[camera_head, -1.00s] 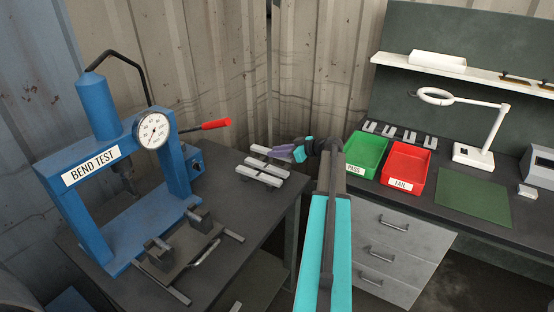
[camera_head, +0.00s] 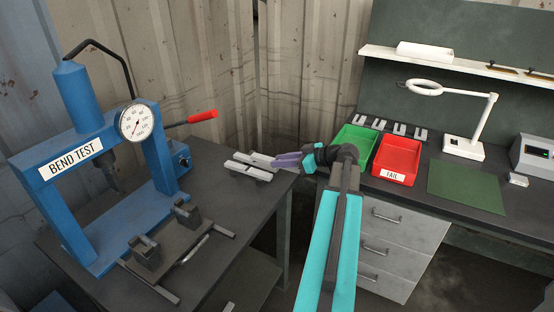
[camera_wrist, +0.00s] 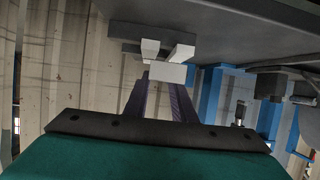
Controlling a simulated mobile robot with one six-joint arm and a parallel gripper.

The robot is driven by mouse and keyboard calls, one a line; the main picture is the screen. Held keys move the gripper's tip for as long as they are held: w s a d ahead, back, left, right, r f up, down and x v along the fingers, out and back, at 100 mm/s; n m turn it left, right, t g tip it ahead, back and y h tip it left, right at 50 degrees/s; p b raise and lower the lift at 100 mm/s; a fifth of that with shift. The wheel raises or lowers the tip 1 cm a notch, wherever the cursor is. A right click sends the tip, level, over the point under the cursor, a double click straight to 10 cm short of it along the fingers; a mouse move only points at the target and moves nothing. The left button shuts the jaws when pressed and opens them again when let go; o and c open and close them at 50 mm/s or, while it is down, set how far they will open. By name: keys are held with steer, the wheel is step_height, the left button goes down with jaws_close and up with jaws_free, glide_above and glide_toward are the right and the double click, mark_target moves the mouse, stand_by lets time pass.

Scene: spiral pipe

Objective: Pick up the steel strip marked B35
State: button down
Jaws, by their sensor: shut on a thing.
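Pale steel strips lie on a low dark rack on the left bench in the head view, a front strip (camera_head: 246,171) and a back strip (camera_head: 258,157). My gripper (camera_head: 279,161) reaches in from the right at the strips' right ends. Its purple fingers are shut on a steel strip, which seems to be the back one. In the wrist view the fingers (camera_wrist: 164,92) close at a pale end face (camera_wrist: 168,73), with two more pale pieces (camera_wrist: 150,49) just beyond. No B35 marking is readable. I cannot tell whether the held strip is clear of the rack.
A blue bend-test press (camera_head: 95,160) with a red-handled lever (camera_head: 203,116) stands on the left bench (camera_head: 215,235). A green tray (camera_head: 355,140) and a red FAIL tray (camera_head: 396,160) sit on the right bench beside a lamp (camera_head: 463,148) and a green mat (camera_head: 466,187). A gap separates the benches.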

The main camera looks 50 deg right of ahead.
steer(key=shift+s+a+r, duration=0.1)
steer(key=shift+s+a, duration=0.15)
steer(key=shift+s, duration=0.35)
steer(key=shift+s+a+r, duration=0.1)
steer(key=shift+s+a, duration=0.1)
steer(key=shift+s, duration=0.35)
